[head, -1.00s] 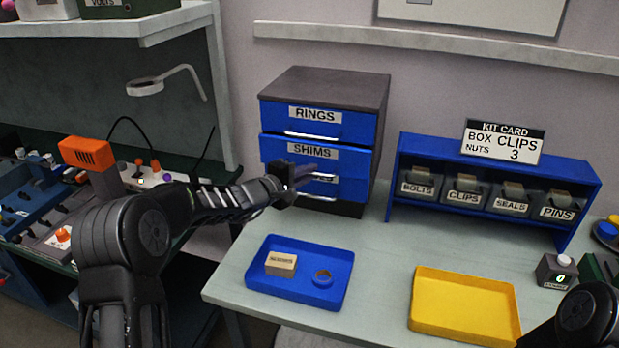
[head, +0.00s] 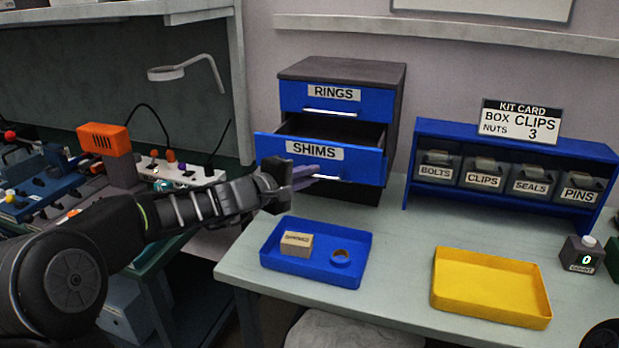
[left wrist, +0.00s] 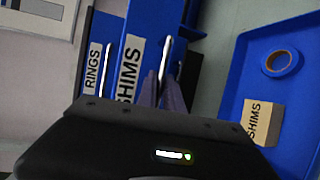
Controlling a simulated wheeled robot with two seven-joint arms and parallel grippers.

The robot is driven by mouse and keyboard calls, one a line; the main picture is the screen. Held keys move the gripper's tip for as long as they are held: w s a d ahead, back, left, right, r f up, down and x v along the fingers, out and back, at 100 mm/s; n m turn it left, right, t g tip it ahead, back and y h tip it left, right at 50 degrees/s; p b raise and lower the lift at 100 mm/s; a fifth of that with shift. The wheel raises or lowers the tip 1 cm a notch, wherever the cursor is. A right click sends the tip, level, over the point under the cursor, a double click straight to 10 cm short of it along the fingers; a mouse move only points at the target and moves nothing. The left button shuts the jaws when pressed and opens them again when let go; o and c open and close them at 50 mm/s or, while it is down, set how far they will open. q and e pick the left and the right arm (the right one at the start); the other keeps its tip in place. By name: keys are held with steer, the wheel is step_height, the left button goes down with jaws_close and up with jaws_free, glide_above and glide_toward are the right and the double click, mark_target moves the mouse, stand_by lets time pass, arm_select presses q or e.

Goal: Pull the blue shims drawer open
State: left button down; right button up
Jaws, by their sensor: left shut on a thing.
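The blue shims drawer (head: 365,167) stands well out of the dark cabinet (head: 345,70), and its dark inside shows behind the front panel. My left gripper (head: 314,178) is shut on the silver handle (head: 333,178) of this drawer. In the left wrist view, the fingers (left wrist: 170,88) meet the handle (left wrist: 165,60) beside the SHIMS label (left wrist: 130,70). The fingers and wrist hide part of the handle in the head view. My right gripper is out of view; only a dark piece of my right arm shows at the lower right corner.
The blue rings drawer (head: 375,103) above is closed. A blue tray (head: 310,278) with a tan shims box (head: 297,243) and a blue ring (head: 340,258) sits below my left gripper. A yellow tray (head: 490,288) and a blue bin rack (head: 425,150) stand to the right.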

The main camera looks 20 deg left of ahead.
arm_select(q)
steer(key=c, duration=1.5)
jaws_free()
steer(key=b+v, duration=0.1)
steer(key=v, duration=0.6)
steer(key=shift+s, duration=0.35)
steer(key=shift+a, duration=0.2)
